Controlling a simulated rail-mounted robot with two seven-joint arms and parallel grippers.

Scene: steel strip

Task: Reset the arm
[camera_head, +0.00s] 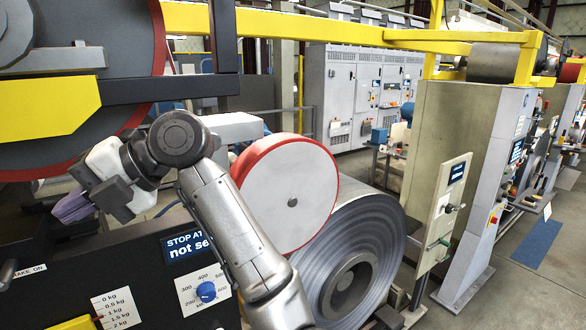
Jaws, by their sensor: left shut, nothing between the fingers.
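My left arm (225,215) rises from the bottom middle and bends at a dark elbow-like joint, with its hand pointing left. My left gripper (72,208) is at the far left, above the black machine panel (130,275). Its purplish fingers are together and nothing shows between them. I cannot tell whether the fingertips touch the dark machine parts behind them. My right gripper is not in view.
A steel strip coil (385,240) and a white disc with a red rim (290,190) stand close right of my arm. The panel has a blue knob (206,291). A large red-edged wheel (125,70) and yellow beam (300,25) are above. Floor is open at right.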

